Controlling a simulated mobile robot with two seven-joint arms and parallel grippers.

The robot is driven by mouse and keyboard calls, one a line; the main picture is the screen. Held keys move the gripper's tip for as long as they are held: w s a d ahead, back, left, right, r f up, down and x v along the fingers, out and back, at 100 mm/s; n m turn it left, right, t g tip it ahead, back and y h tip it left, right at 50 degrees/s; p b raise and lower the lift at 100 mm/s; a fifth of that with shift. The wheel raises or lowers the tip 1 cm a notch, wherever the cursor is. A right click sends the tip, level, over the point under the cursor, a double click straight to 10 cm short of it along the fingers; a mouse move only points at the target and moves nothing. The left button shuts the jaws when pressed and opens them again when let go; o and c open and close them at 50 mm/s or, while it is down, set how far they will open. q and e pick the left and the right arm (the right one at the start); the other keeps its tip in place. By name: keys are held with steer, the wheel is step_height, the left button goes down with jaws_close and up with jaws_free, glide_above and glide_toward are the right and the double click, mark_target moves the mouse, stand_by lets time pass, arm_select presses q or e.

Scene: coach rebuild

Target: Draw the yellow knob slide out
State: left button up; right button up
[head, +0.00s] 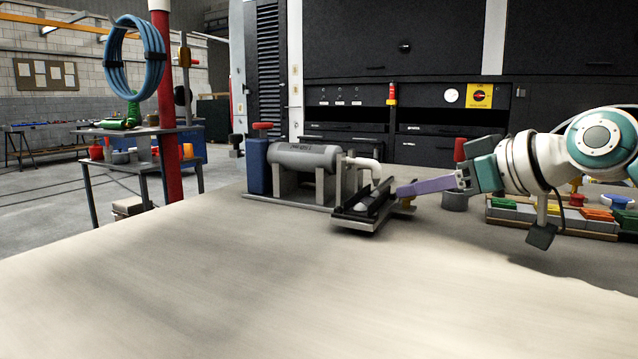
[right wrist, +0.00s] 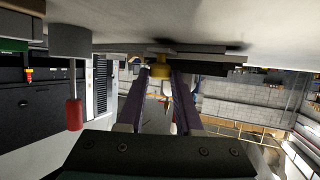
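The yellow knob (head: 408,203) is at the right end of a dark slide (head: 362,207) on a low grey plate on the bench. In the right wrist view, which is upside down, the yellow knob (right wrist: 160,72) shows at the far end of my fingers. My right gripper (head: 398,193), with purple fingers, reaches in from the right to the knob. The same gripper (right wrist: 161,73) has its fingers apart, one on each side of the knob in that view. I cannot tell whether they touch it. My left gripper is not in view.
A grey tank (head: 305,157) with a white pipe stands behind the slide, next to a blue block (head: 258,166). A grey cylinder (head: 455,201) with a red top stands behind my right gripper. A tray of coloured parts (head: 565,222) is at the right. The front bench is clear.

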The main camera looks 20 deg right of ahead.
jaws_close()
stand_by(0.9)
